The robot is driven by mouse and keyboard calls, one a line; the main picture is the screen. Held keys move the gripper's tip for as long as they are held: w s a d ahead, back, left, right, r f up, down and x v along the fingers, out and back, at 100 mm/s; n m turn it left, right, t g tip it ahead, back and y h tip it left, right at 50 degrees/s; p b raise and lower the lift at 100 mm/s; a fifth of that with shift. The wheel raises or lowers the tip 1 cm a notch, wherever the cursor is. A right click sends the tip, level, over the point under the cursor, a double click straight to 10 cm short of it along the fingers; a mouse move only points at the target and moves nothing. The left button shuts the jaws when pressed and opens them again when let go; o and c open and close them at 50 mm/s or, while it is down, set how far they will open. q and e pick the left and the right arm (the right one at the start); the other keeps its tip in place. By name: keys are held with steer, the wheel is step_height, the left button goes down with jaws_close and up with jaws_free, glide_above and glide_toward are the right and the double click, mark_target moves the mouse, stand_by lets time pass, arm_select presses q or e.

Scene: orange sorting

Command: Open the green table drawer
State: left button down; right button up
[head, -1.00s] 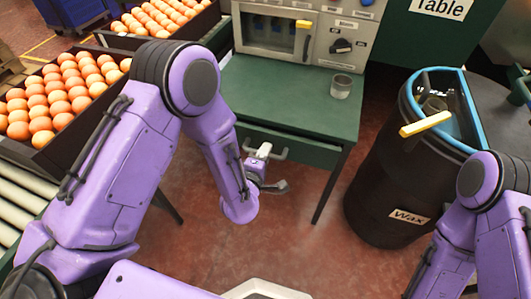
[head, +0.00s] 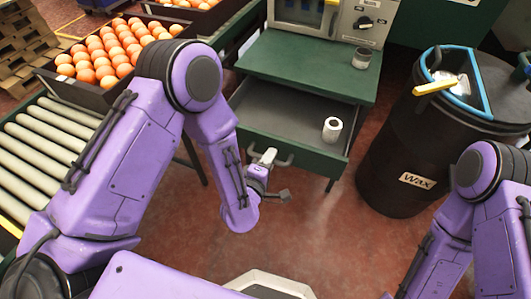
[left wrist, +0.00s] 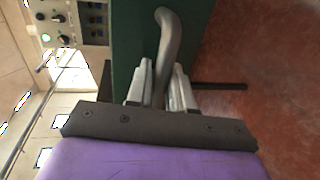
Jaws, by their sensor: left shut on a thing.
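The green table (head: 310,62) stands ahead in the head view, with its drawer (head: 270,108) pulled out and its grey inside showing. A white roll-like cylinder (head: 332,130) stands in the drawer at the right. My left gripper (head: 266,158) is at the drawer's front and shut on its grey handle (head: 284,161). In the left wrist view the handle (left wrist: 166,45) runs between the two fingers of the left gripper (left wrist: 160,85), with the green drawer front (left wrist: 130,45) beside it. My right arm shows at the right, but its gripper is not in view.
A black Wax barrel (head: 400,160) with a blue rim stands right of the table. A crate of oranges (head: 65,90) and a roller conveyor (head: 50,150) are at the left. A grey cup (head: 362,58) stands on the tabletop. The red floor before the drawer is clear.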

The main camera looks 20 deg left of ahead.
arm_select(q)
steer(key=shift+s, duration=0.3)
steer(key=c, duration=1.2)
jaws_free()
steer(key=v, duration=1)
steer(key=shift+s+r, duration=0.1)
steer(key=shift+s, duration=0.15)
